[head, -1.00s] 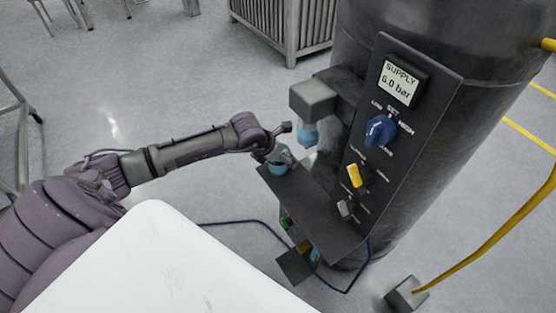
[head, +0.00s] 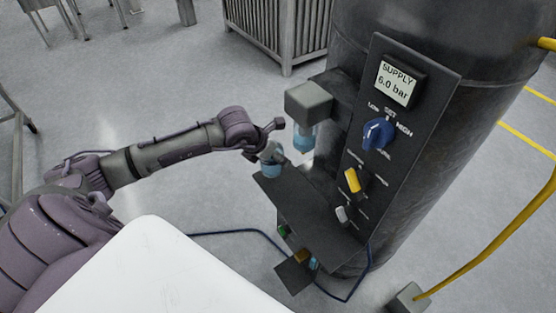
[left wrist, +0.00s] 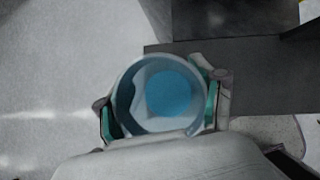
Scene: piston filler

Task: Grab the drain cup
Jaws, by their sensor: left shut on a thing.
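The drain cup (left wrist: 168,95) is a clear round cup with blue inside, seen from above in the left wrist view. My left gripper (left wrist: 160,105) has its green-padded fingers on both sides of it and is shut on it. In the head view the cup (head: 271,170) shows light blue at the left edge of the machine's dark shelf, partly hidden by my left gripper (head: 270,155). I cannot tell whether the cup touches the shelf. My right gripper is not in view.
A grey block with a light-blue clear part (head: 303,138) under it juts out above the shelf (head: 312,205). The dark cylinder machine carries a panel with a blue knob (head: 378,134) and a yellow switch (head: 352,181). A white surface (head: 150,270) lies at the front left.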

